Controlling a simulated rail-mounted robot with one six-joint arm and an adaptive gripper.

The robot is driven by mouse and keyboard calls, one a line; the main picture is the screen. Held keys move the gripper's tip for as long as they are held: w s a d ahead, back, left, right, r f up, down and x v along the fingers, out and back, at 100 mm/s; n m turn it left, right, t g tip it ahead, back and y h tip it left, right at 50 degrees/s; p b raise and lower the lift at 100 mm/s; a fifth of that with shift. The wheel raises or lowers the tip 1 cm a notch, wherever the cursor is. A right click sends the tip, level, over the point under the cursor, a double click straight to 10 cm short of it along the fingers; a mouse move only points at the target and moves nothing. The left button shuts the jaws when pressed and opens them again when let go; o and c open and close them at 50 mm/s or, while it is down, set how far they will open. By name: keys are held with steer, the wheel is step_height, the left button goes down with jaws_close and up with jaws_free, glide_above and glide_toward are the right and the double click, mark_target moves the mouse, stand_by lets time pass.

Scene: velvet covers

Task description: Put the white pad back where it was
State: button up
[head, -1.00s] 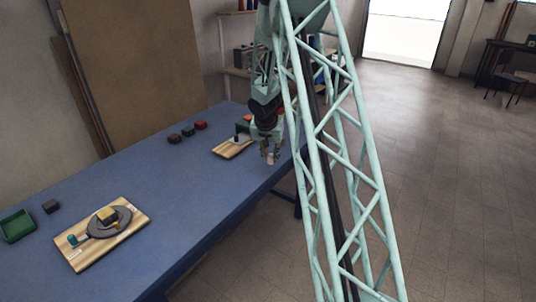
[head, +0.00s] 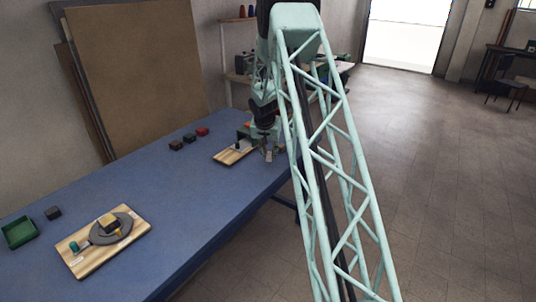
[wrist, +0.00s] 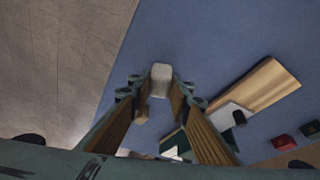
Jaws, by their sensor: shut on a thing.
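My gripper (head: 268,154) hangs at the far right edge of the blue table, beside the far wooden board. In the wrist view its fingers (wrist: 160,92) close in on the small white pad (wrist: 161,73), held at the tips above the table's edge. The pad is too small to make out clearly in the head view. The far wooden board (head: 226,158) lies just left of my gripper and bears a pale plate with a dark knob; this board also shows in the wrist view (wrist: 270,82).
A near wooden board (head: 82,269) bears a grey disc (head: 125,219) with a yellow block on it and a teal knob beside it. A green tray (head: 18,232), dark blocks and a red block (head: 202,132) stand on the table (head: 180,205). The table's middle is clear.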

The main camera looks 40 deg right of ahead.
mark_target(268, 152)
steer(key=shift+w+d+f, duration=0.1)
steer(key=shift+w+d, duration=0.55)
steer(key=shift+w, duration=0.35)
steer(key=shift+w+d+f, duration=0.15)
steer(key=shift+w+d, duration=0.5)
steer(key=shift+w, duration=0.3)
steer(key=shift+w+d+f, duration=0.1)
steer(key=shift+w+d, duration=0.55)
steer(key=shift+w, duration=0.35)
steer(key=shift+f+b, duration=0.6)
steer(key=shift+f, duration=1.1)
steer(key=shift+f, duration=0.15)
steer(key=o, duration=0.8)
steer(key=shift+r, duration=0.3)
steer(key=shift+p+v, duration=0.85)
steer(key=shift+v, duration=5)
